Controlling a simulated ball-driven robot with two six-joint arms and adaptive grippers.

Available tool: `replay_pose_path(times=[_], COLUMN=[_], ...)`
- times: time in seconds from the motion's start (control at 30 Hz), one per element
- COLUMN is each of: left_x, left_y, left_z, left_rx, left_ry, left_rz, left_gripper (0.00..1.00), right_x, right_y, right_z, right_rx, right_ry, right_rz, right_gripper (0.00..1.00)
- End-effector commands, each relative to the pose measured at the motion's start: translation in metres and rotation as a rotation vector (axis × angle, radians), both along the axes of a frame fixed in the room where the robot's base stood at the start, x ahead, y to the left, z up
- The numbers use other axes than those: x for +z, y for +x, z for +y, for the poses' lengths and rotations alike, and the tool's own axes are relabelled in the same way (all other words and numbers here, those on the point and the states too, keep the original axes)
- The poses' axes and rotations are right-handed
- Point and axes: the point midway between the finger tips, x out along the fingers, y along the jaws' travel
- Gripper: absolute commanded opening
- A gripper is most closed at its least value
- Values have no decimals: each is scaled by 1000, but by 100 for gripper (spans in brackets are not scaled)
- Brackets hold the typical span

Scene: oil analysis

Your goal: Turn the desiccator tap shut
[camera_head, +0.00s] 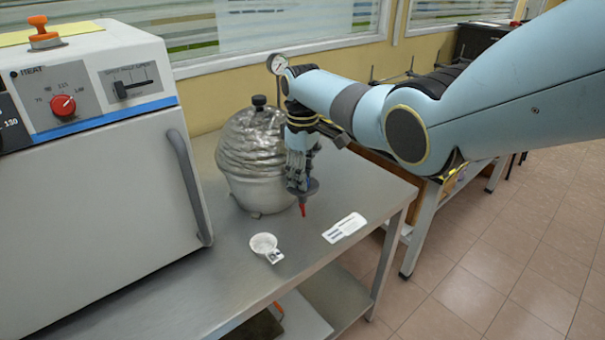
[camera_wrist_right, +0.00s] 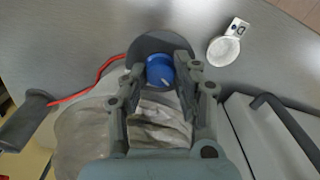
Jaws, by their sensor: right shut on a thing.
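The desiccator (camera_head: 250,185) is a rounded, shiny grey vessel with a black knob on top, standing on the grey bench. My right gripper (camera_head: 299,182) reaches down at its right side. In the right wrist view my right gripper (camera_wrist_right: 160,78) is shut on the blue tap knob (camera_wrist_right: 160,69), one finger on each side. The knob has a pale pointer mark and sits in front of a dark grey round disc (camera_wrist_right: 150,42). In the head view the fingers hide the knob; a red tip (camera_head: 303,210) shows below the disc. My left gripper is not in view.
A small white dish (camera_head: 264,243) and a white label card (camera_head: 345,228) lie on the bench (camera_head: 240,285) in front. A large oven (camera_head: 110,180) with a handle stands at the left. A gauge (camera_head: 277,64) rises behind the desiccator. A red tube (camera_wrist_right: 95,83) runs to the tap.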

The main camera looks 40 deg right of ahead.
Motion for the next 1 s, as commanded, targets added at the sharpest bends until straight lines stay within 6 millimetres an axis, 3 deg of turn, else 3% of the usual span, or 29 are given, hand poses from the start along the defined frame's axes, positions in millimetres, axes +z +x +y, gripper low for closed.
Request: replay_pose_path(times=[0.27,1.0], left_x=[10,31], left_y=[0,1], left_z=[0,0], left_rx=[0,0], left_ry=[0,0], left_rz=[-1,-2], left_gripper=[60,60], right_x=[1,0], right_y=[-1,-1], right_z=[0,1], right_rx=[-158,-813], right_ry=[1,-1], right_rz=[3,4], right_gripper=[0,0])
